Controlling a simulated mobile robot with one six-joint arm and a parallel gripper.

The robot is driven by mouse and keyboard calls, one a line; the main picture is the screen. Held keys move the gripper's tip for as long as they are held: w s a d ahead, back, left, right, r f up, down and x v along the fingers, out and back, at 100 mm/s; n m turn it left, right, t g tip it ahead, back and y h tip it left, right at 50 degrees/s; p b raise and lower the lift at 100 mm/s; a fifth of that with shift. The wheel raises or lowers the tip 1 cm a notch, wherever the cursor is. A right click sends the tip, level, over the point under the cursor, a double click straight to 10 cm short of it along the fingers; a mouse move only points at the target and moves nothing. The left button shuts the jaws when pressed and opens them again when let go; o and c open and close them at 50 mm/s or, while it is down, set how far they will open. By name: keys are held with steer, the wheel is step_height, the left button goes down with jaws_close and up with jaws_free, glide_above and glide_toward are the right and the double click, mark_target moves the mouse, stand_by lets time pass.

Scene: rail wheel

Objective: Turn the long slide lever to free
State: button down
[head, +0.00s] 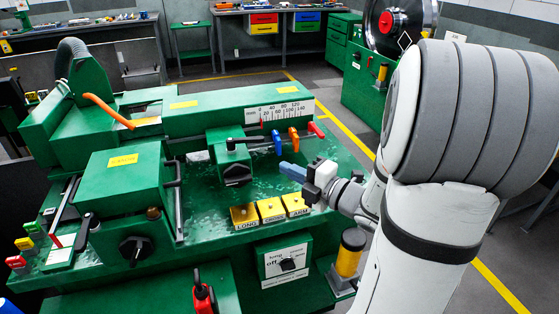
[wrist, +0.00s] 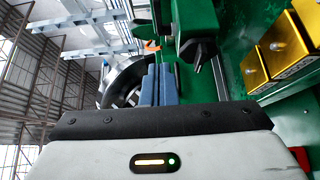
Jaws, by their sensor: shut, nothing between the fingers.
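My gripper (head: 287,169) has blue fingers, shut and empty, above the green machine bed, to the right of the black-knobbed slide block (head: 236,165). In the wrist view the fingers (wrist: 158,84) lie side by side. Behind them on the machine hang three short levers: a blue lever (head: 277,141), an orange lever (head: 293,139) and a red lever (head: 316,130). The fingertips appear apart from them. No lever carries a readable name, so I cannot tell which is the long slide one. An orange lever-like part (wrist: 152,46) shows beyond the fingertips in the wrist view.
Yellow boxes stand on the bed's front: one marked LONG (head: 244,216), and two more to its right. Below is a dial plate (head: 287,261) reading "long" and "off". A yellow-black post (head: 350,253) stands near my forearm.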

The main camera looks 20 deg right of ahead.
steer(key=p, duration=0.2)
glide_toward(248, 142)
steer(key=w+a, duration=0.2)
steer(key=a, duration=0.2)
steer(key=shift+w+d+p, duration=0.3)
steer(key=shift+w+d, duration=0.05)
steer(key=shift+w, duration=0.45)
steer(key=shift+w+d, duration=0.1)
steer(key=shift+w, duration=0.55)
